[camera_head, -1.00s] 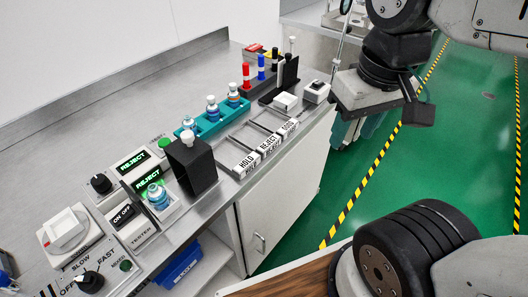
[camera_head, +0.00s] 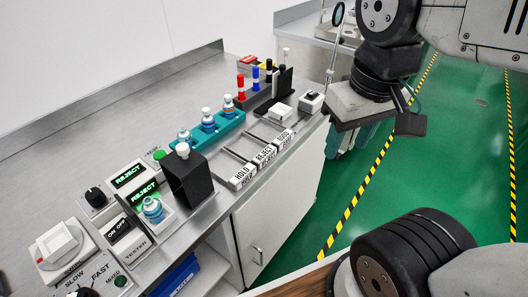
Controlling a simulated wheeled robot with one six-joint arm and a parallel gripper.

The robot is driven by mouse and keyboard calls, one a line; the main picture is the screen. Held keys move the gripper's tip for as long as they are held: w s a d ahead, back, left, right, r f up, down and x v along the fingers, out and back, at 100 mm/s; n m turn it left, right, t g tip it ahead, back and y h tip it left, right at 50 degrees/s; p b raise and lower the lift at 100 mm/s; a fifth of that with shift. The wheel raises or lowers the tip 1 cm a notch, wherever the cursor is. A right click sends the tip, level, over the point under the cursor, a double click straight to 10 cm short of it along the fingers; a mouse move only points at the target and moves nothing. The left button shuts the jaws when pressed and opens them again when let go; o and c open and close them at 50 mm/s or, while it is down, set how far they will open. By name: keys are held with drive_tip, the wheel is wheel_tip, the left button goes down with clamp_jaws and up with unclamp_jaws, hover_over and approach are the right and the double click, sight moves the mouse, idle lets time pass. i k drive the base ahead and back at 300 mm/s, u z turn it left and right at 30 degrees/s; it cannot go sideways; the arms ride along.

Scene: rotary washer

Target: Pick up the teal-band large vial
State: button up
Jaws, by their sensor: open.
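A vial with a blue-teal band (camera_head: 152,208) stands upright in the tester's lit well at lower left. Three more vials stand in the teal rack: a front one (camera_head: 184,136), a middle one (camera_head: 208,120) and a back one (camera_head: 228,104). The bands are too small for me to be sure which is the teal-band large vial. My gripper (camera_head: 355,138) hangs at upper right, beyond the counter's right edge, open and far from all the vials. Its fingers are partly hidden under the grey housing.
A black box (camera_head: 188,181) with a white-topped item stands between tester and rack. The tester displays (camera_head: 129,174) read REJECT. HOLD, REJECT and GOOD trays (camera_head: 242,177) line the counter's front edge. A marker holder (camera_head: 258,100) stands behind them. The counter's back left is clear.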

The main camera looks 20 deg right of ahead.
sight(153, 209)
drive_tip(key=z, duration=1.4)
drive_tip(key=k, duration=1)
drive_tip(key=u, duration=1.3)
drive_tip(key=i, duration=0.5)
drive_tip(key=z, duration=0.05)
